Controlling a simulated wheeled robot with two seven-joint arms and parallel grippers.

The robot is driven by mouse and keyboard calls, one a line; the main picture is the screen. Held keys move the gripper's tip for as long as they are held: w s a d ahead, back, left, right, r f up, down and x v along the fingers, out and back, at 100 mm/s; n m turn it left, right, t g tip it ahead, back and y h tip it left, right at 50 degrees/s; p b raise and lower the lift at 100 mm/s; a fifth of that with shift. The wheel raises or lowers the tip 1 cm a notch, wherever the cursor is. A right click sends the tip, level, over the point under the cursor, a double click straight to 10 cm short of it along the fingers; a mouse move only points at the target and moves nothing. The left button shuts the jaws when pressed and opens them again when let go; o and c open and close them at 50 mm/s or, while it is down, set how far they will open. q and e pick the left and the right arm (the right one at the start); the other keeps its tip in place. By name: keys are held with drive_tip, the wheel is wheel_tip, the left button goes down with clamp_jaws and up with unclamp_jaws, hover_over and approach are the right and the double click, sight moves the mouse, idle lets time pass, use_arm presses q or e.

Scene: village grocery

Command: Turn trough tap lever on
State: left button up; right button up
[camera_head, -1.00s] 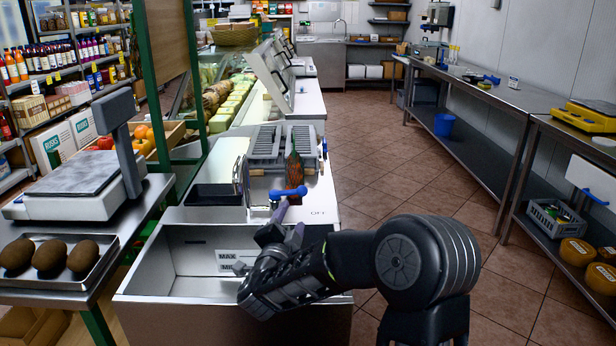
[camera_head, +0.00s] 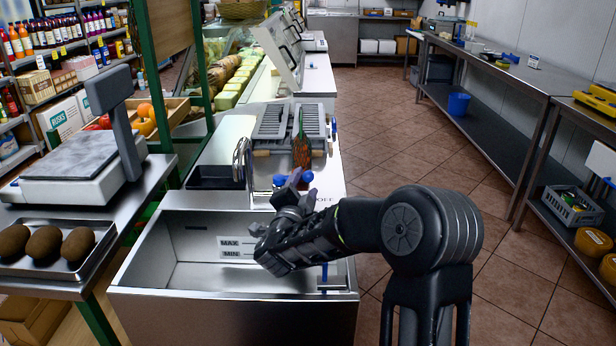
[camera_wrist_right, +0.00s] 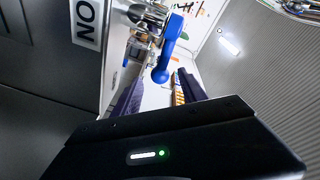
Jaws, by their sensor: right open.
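The blue tap lever (camera_head: 280,180) sits at the far edge of the steel trough (camera_head: 150,255); my fingers partly cover it in the head view. In the right wrist view the lever (camera_wrist_right: 166,58) hangs from a metal tap body, its rounded end between the lines of my two fingers. My right gripper (camera_head: 293,188) is open at the lever, with its fingers (camera_wrist_right: 158,96) apart. I cannot tell whether they touch it. An OFF mark (camera_head: 323,200) lies right of the tap. A label (camera_wrist_right: 87,22) shows at the left of the wrist view. My left gripper is out of view.
A black tray (camera_head: 214,178) and grey slotted racks (camera_head: 270,122) lie on the counter behind the trough. A scale (camera_head: 75,170) is at the left. The tiled aisle (camera_head: 390,130) at the right is clear.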

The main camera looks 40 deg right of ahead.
sight(307, 180)
drive_tip(key=x, duration=0.4)
drive_tip(key=shift+w+d, duration=0.2)
drive_tip(key=shift+c, duration=0.3)
clamp_jaws()
idle(0.9)
